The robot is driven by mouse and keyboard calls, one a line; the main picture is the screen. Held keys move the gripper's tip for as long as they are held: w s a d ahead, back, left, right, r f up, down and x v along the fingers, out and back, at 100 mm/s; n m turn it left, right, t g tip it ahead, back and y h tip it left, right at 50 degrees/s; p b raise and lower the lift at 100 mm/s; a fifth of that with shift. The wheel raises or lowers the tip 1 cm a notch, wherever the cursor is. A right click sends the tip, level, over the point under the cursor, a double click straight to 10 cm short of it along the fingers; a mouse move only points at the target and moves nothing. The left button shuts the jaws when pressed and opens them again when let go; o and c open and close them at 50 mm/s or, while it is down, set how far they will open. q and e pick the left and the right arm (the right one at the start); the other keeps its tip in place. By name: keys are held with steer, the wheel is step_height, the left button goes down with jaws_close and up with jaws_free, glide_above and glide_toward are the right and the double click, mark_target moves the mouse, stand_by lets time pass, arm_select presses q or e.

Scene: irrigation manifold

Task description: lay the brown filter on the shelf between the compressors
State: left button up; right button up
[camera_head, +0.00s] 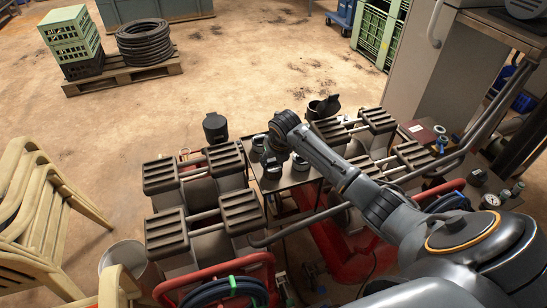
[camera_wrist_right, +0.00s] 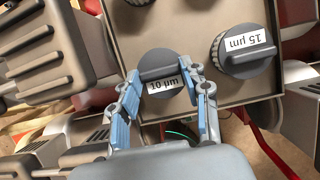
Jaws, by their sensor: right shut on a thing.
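My right gripper (camera_wrist_right: 160,100) is shut on a grey ribbed cap labelled "10 µm" (camera_wrist_right: 158,72), one finger on each side. The body under this cap is hidden, and I see no brown on it. The shelf (camera_wrist_right: 192,28) lies below it in the wrist view; whether the held thing touches it I cannot tell. A second grey cap, "15 µm" (camera_wrist_right: 247,50), stands beside it. Ribbed compressors (camera_head: 185,200) stand left of the shelf (camera_head: 290,182), with more compressors (camera_head: 380,140) to its right. My left gripper is not in view.
A dark lidded container (camera_head: 215,127) stands behind the left compressors, and another (camera_head: 323,107) behind the right ones. Red tubing (camera_head: 215,275) and a coiled hose are in front. Yellow chairs (camera_head: 35,215) stand at left. The floor (camera_head: 250,65) behind is open.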

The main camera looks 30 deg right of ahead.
steer(key=o, duration=1.2)
steer(key=shift+c, duration=0.2)
steer(key=v, duration=1.2)
steer(key=shift+b, duration=0.3)
